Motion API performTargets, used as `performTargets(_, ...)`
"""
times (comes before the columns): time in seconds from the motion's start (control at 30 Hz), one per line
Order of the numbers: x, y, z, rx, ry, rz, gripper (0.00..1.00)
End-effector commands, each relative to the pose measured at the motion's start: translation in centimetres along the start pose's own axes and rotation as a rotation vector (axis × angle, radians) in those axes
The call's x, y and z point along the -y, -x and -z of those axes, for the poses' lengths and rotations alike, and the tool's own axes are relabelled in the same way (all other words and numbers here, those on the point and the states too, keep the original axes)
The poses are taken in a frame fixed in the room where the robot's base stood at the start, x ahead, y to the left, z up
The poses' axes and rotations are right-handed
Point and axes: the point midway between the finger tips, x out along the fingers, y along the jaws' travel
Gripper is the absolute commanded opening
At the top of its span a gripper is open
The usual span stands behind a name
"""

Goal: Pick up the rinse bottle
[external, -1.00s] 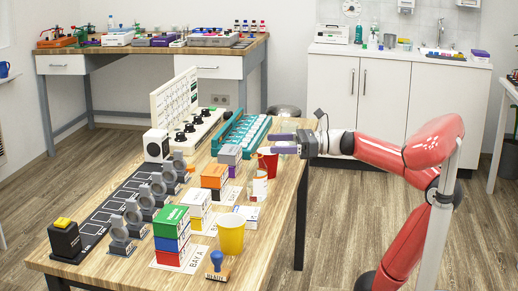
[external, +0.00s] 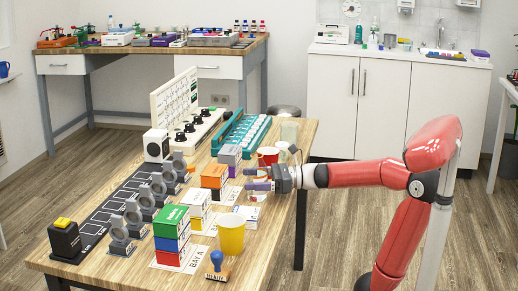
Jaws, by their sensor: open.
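No object can be clearly read as the rinse bottle. I cannot tell whether the fingers touch or surround that cylinder.
Red cups (external: 270,155) stand just behind my gripper. A blue-handled stamp (external: 217,262) is near the front edge.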

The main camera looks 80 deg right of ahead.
Motion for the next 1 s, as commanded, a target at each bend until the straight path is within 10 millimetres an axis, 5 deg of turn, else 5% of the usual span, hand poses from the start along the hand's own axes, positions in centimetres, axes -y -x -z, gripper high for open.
performTargets(0.33,0.01,-0.87,-0.04,0.000,0.000,0.001,0.77)
performTargets(0.7,0.01,-0.85,-0.04,0.000,0.000,0.001,0.28)
performTargets(1.0,0.01,-0.84,-0.12,0.001,0.000,0.000,0.26)
